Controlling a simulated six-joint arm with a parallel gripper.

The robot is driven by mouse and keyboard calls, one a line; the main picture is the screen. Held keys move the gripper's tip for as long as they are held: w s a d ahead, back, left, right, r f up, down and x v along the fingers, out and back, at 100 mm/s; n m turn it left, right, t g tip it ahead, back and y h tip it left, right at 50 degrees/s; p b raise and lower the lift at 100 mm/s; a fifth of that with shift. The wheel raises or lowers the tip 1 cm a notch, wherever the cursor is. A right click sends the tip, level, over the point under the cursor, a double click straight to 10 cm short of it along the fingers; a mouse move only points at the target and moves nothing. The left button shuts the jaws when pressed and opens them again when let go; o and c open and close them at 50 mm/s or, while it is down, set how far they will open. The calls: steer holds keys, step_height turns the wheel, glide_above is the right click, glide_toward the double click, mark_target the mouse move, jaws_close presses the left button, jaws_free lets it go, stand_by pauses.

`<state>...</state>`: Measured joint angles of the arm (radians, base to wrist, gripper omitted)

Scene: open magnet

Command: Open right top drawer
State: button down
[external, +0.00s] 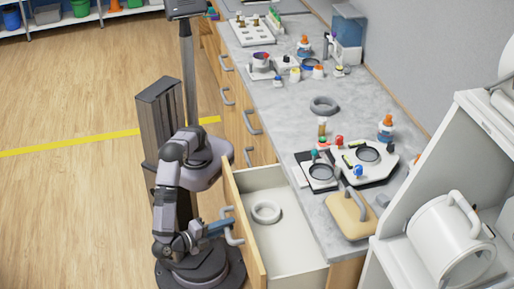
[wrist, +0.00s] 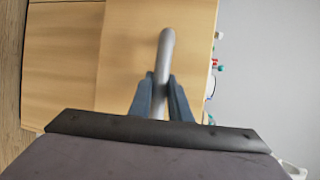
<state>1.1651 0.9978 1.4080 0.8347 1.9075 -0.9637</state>
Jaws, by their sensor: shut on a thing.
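The right top drawer (external: 282,237) is pulled out from the wooden cabinet, and its white inside shows in the external view. A white ring (external: 265,212) lies in it. The drawer's wooden front (wrist: 128,58) fills much of the wrist view. Its grey bar handle (wrist: 164,58) also shows in the external view (external: 234,238). My gripper (wrist: 160,100) has its two blue-grey fingers on either side of the handle, shut on it. In the external view my gripper (external: 222,228) is in front of the drawer front, at the handle.
Other closed drawers with grey handles (external: 251,124) run along the cabinet to the back. The grey counter (external: 300,120) above holds bottles, dishes and a tan block (external: 349,215). A white machine (external: 450,230) stands at the right. The wooden floor at the left is clear.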

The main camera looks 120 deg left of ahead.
steer(key=shift+s+d, duration=0.15)
steer(key=c, duration=1.6)
jaws_free()
steer(key=shift+c, duration=0.2)
steer(key=shift+d, duration=0.1)
steer(key=s+d+r+p, duration=0.1)
steer(key=d+r+p, duration=0.3)
steer(key=r+p, duration=0.4)
steer(key=p, duration=0.2)
steer(key=shift+s+d+p, duration=0.15)
steer(key=shift+s+p, duration=0.2)
steer(key=shift+s, duration=0.05)
